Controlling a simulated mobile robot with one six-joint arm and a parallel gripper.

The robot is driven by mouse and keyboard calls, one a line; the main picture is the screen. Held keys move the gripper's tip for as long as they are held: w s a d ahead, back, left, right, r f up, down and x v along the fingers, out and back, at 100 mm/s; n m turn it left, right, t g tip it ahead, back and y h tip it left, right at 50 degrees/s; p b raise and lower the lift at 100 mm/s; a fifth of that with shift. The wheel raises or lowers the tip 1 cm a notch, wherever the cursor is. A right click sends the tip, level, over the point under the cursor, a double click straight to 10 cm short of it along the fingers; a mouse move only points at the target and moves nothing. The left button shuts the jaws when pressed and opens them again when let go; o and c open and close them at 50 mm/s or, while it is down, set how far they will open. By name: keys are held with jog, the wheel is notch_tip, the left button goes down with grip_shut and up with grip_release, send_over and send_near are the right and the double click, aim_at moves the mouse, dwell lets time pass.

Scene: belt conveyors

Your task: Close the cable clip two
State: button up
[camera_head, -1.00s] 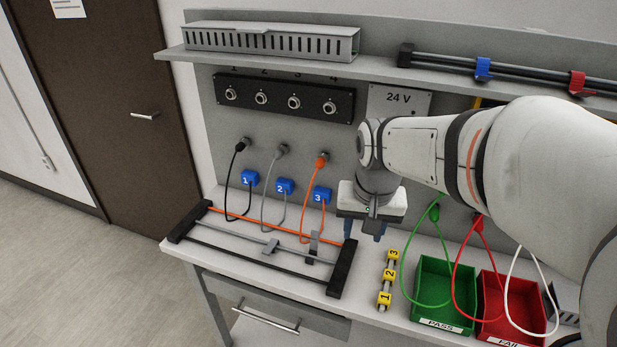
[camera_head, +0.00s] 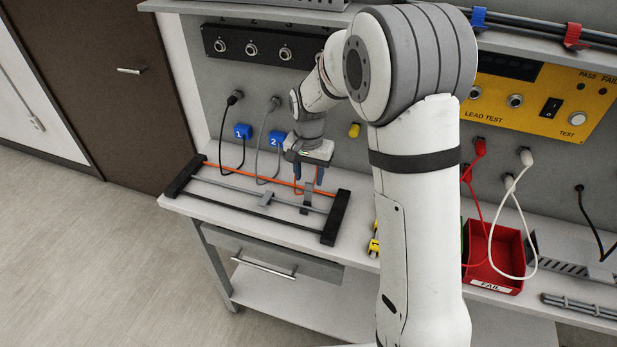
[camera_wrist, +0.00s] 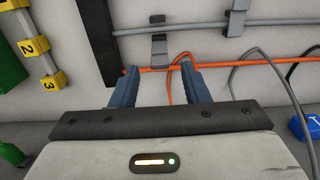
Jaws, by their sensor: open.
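A cable frame with dark end bars (camera_head: 335,218) lies on the bench, with orange, grey and black lines along it. Two grey clips sit on it; I see no numbers on them. One clip (camera_head: 265,199) is low on the grey line. The other clip (camera_head: 306,197), nearer the right end bar, has an upright flap; it also shows in the wrist view (camera_wrist: 159,48). My gripper (camera_head: 308,181) is open and empty, pointing down behind this clip. In the wrist view its fingertips (camera_wrist: 152,76) are apart, near the orange cable (camera_wrist: 148,68).
Blue tags 1 (camera_head: 243,131) and 2 (camera_head: 275,139) hang on cables behind the frame. Yellow numbered blocks (camera_head: 374,245) stand right of it, partly hidden by my arm. A red FAIL bin (camera_head: 494,248) is further right. The bench front left of the frame is narrow.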

aim_at(308, 192)
jog(key=shift+f, duration=1.1)
grip_shut()
